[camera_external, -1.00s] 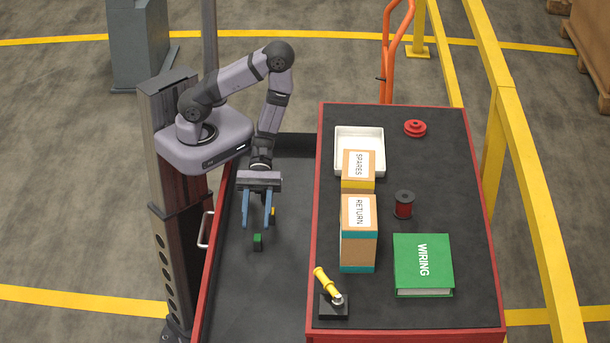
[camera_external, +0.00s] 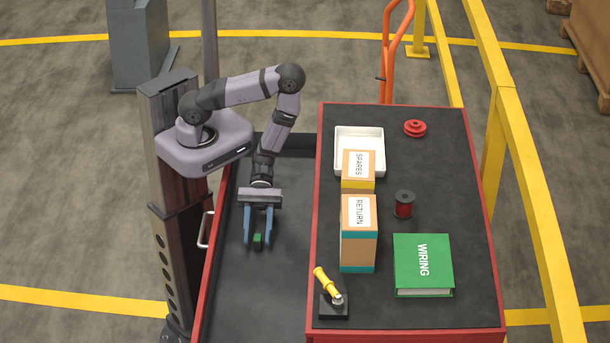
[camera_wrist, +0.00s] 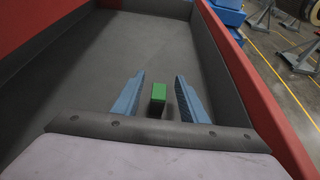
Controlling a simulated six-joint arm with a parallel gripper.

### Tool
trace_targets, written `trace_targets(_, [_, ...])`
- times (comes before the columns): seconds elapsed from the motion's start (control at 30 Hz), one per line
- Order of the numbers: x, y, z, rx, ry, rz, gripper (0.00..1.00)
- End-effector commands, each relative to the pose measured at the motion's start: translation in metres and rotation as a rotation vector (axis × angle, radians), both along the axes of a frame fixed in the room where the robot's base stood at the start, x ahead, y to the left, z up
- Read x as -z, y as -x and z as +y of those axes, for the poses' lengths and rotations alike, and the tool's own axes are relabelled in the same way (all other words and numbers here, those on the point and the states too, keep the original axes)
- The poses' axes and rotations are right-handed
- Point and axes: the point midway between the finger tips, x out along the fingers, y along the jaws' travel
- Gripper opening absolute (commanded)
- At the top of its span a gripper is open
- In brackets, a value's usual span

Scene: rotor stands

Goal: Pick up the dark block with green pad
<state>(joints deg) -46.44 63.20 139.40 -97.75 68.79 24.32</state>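The dark block with the green pad (camera_external: 257,239) stands on the dark floor of the lower tray, in the external view. It also shows in the wrist view (camera_wrist: 158,96), green on top with a dark side below. My gripper (camera_external: 258,242) is open, with its two blue fingers on either side of the block. In the wrist view my gripper (camera_wrist: 157,98) has the block between its fingers, with a gap on each side. The fingers do not appear to touch the block.
The red-edged lower tray (camera_external: 225,290) has free floor around the block. The raised table (camera_external: 385,305) to the right carries the RETURN box (camera_external: 358,245), SPARES box (camera_external: 358,165), white bin (camera_external: 340,140), green WIRING binder (camera_external: 423,265), red spool (camera_external: 403,205) and yellow-handled lever (camera_external: 326,280).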

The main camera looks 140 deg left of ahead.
Motion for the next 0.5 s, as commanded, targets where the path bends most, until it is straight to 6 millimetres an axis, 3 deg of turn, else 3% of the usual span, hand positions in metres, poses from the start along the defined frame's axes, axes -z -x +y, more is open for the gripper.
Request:
trace_targets(0.27, [0.006, 0.000, 0.000, 0.000, 0.001, 0.001, 0.39])
trace_targets(0.5, [0.014, -0.015, -0.018, 0.006, 0.000, 0.002, 0.39])
